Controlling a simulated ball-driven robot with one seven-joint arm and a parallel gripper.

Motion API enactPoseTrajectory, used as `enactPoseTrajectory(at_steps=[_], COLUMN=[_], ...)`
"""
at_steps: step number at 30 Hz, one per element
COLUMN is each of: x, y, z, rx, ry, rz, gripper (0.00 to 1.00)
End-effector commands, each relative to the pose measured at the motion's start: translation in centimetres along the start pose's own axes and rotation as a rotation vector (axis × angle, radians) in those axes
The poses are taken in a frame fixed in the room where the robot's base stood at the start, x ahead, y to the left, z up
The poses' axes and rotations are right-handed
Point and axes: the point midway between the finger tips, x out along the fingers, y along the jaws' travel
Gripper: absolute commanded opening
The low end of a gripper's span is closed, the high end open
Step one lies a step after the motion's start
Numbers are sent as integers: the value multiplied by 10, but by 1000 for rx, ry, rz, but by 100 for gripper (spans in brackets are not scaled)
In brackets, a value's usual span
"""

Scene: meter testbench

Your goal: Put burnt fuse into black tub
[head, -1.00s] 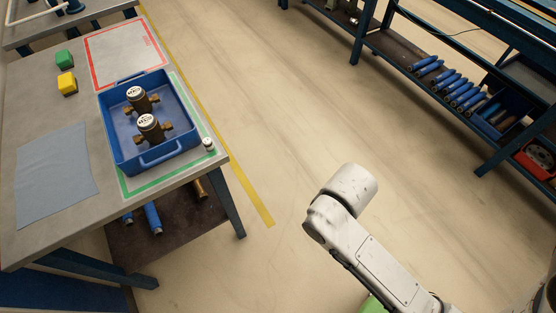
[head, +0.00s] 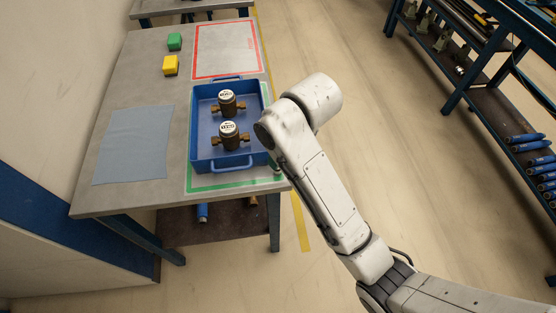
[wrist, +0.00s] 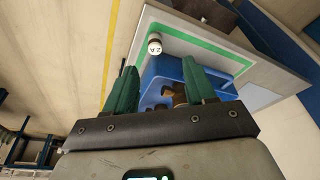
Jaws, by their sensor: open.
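A small cylinder with a white marked top (wrist: 155,44) stands on the table corner by the green outline in the wrist view. It may be the fuse; I cannot tell whether it is burnt. My gripper (wrist: 159,64) shows in the wrist view with its two green fingers apart and nothing between them. The cylinder appears beyond the fingertips, apart from them. In the head view my arm hides the gripper and most or all of the cylinder. I see no black tub in either view.
A blue tray (head: 204,158) with two brass meters (head: 228,104) (head: 230,136) sits inside the green outline. A yellow block (head: 171,65), a green block (head: 175,41), a grey-blue cloth (head: 133,145) and an empty red outline (head: 226,50) share the table. A shelf rack (head: 480,95) stands right.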

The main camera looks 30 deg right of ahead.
Motion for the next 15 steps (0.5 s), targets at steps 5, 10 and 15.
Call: enactPoseTrajectory(at_steps=[5,10,15], x=[19,44,55], y=[1,2,2], z=[-2,-2,-2], rx=[-4,-3,-4], ry=[-4,-3,0], rz=[2,2,2], gripper=[55,55,55])
